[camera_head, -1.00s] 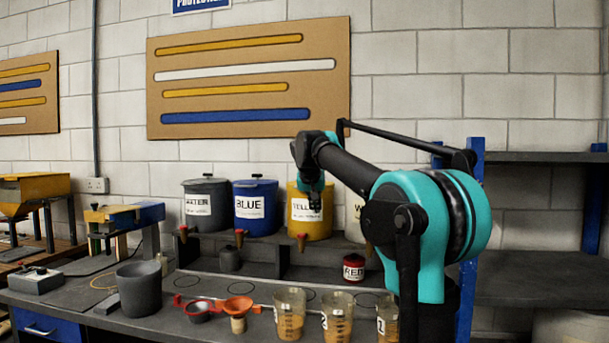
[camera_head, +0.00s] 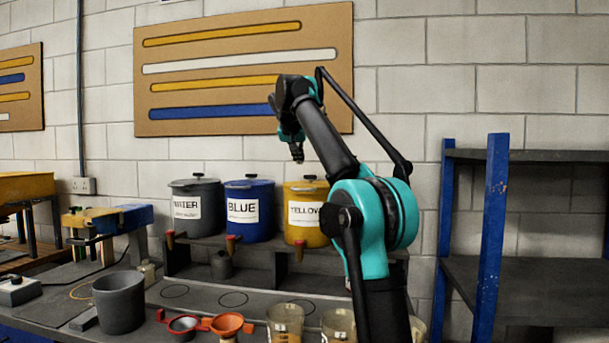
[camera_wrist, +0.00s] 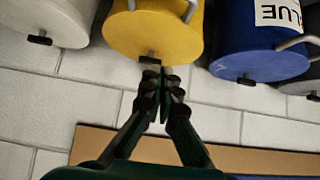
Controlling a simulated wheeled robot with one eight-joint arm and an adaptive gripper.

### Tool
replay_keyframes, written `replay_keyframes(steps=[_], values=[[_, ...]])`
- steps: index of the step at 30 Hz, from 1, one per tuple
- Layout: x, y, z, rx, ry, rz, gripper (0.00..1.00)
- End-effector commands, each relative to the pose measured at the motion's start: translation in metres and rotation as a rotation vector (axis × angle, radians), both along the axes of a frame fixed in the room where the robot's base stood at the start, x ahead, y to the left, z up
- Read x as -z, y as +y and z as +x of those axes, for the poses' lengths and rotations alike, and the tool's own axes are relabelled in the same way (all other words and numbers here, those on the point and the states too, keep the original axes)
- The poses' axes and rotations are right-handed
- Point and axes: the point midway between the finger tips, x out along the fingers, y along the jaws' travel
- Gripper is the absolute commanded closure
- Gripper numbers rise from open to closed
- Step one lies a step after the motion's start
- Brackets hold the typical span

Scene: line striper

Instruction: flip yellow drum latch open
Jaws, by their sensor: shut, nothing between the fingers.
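The yellow drum (camera_head: 305,237) stands upright on the raised shelf, with a white label and a dark piece (camera_head: 310,177) on its lid. In the wrist view the yellow drum (camera_wrist: 155,32) appears upside down, and its small dark top piece (camera_wrist: 150,59) lies just beyond my fingertips. I cannot tell which part is the latch or how it is set. My gripper (camera_head: 297,158) is above the drum's lid, pointing down, with no clear contact. Its fingers (camera_wrist: 160,73) are shut together and hold nothing.
A blue drum (camera_head: 250,226) and a grey drum (camera_head: 196,227) stand left of the yellow one. A white drum (camera_wrist: 58,20) is on its other side. Cups and an orange funnel (camera_head: 227,324) sit on the bench below. A block wall (camera_head: 440,85) is close behind.

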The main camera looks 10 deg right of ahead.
Motion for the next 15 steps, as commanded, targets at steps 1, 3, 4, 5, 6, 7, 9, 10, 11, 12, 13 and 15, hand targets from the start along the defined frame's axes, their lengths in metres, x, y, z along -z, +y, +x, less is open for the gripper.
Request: replay_keyframes(steps=[1, 3, 4, 5, 6, 7, 9, 10, 11, 12, 13, 15], values=[[0.001, 0.0, 0.001, 0.0, 0.0, 0.0, 1.0], [0.003, -0.001, 0.004, 0.0, 0.0, 0.0, 1.0], [0.005, -0.002, 0.006, 0.001, 0.0, 0.001, 1.0], [0.007, -0.002, 0.008, 0.001, 0.0, 0.001, 1.0], [0.011, -0.004, 0.011, 0.001, 0.0, 0.001, 1.0], [0.014, -0.005, 0.015, 0.001, 0.0, 0.001, 1.0], [0.022, -0.008, 0.023, 0.002, 0.0, 0.001, 1.0], [0.026, -0.01, 0.027, 0.002, 0.0, 0.001, 1.0], [0.03, -0.011, 0.032, 0.001, 0.0, 0.0, 1.0], [0.035, -0.013, 0.037, 0.001, 0.0, 0.0, 1.0], [0.039, -0.014, 0.042, 0.001, 0.0, 0.0, 1.0], [0.049, -0.017, 0.051, 0.002, 0.0, 0.001, 1.0]])
